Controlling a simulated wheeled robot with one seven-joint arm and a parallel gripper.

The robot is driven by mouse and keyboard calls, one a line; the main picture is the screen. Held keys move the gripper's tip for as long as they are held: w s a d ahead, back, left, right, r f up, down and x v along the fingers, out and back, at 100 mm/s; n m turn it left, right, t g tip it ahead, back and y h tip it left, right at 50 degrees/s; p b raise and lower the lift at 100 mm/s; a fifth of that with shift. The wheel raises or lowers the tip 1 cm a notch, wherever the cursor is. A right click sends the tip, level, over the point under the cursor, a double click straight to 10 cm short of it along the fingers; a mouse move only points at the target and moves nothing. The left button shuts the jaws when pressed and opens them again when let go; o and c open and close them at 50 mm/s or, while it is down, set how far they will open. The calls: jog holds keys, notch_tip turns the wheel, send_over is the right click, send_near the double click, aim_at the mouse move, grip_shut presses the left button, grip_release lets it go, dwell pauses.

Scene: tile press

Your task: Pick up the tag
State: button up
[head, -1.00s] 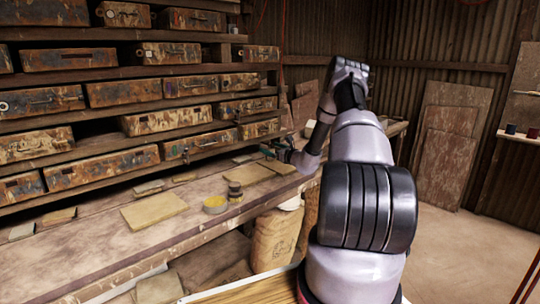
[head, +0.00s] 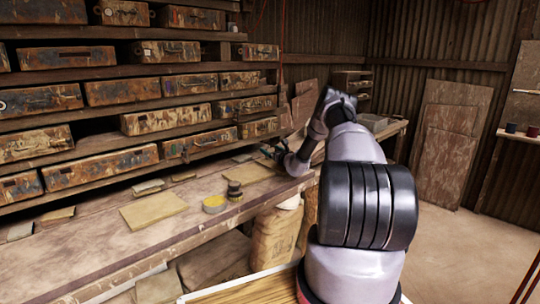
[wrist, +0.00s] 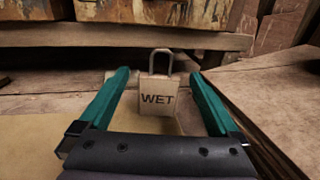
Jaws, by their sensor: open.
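The tag (wrist: 157,113) is a small tan plate marked WET with a grey wire loop on top. It stands upright on the bench in the middle of the wrist view. My gripper (wrist: 158,76) is open, with a teal finger on each side of the tag and a visible gap on both sides. Neither finger touches it. In the head view my gripper (head: 270,152) is small, over the back of the workbench (head: 95,240) below the shelves. The tag cannot be made out there.
Wooden shelves with several worn cases (head: 100,168) rise behind the bench. A dark-edged stack of boards (wrist: 265,105) lies close to the right finger. A yellow-rimmed tin (head: 214,204) and a dark tin (head: 234,191) stand nearer on the bench, beside a flat tan board (head: 153,209).

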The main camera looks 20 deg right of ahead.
jog(key=shift+w+a, duration=0.1)
jog(key=shift+w, duration=0.55)
grip_shut()
notch_tip(320, 180, up, 18)
